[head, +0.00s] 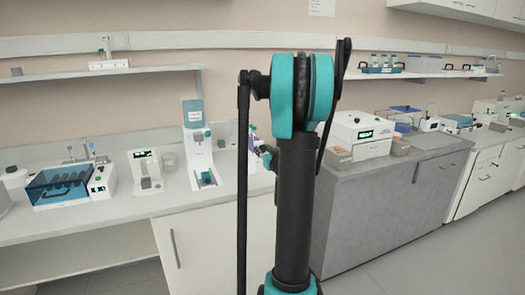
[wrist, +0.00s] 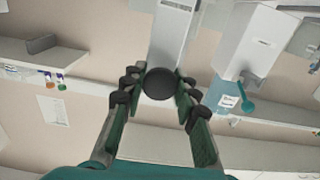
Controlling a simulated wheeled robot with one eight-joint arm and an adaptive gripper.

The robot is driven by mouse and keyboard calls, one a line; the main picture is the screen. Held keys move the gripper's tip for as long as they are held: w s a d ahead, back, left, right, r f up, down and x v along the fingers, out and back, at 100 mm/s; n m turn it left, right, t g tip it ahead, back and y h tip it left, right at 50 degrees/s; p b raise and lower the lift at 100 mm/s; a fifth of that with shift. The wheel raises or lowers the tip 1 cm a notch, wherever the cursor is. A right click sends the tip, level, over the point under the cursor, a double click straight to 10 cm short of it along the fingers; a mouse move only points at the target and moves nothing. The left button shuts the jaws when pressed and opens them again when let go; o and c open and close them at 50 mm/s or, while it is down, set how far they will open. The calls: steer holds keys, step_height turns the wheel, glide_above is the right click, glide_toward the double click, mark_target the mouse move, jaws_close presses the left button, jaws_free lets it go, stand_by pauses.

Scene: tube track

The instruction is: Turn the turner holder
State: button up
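In the wrist view a round black knob (wrist: 159,83) shows between the fingertips of my gripper (wrist: 160,88). A white upright part (wrist: 172,35) rises behind the knob. The fingers stand apart on either side of the knob, and I cannot tell whether they press on it or whether it lies deeper. I cannot make out for sure which part is the turner holder. In the head view my gripper (head: 263,157) is small and partly hidden behind my arm, close to the bench devices, and its fingers do not show clearly.
A white device with a blue top (head: 192,112) stands left of my arm. A teal-lidded box (head: 60,188) and a small white device (head: 146,172) stand farther left on the bench. A white machine (head: 362,135) stands on the grey counter at right. Wall shelves (head: 100,73) run above.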

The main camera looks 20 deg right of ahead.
jaws_close()
steer(key=shift+m, duration=1.6)
steer(key=o, duration=0.8)
jaws_free()
steer(key=s, duration=1.2)
steer(key=shift+c, duration=0.2)
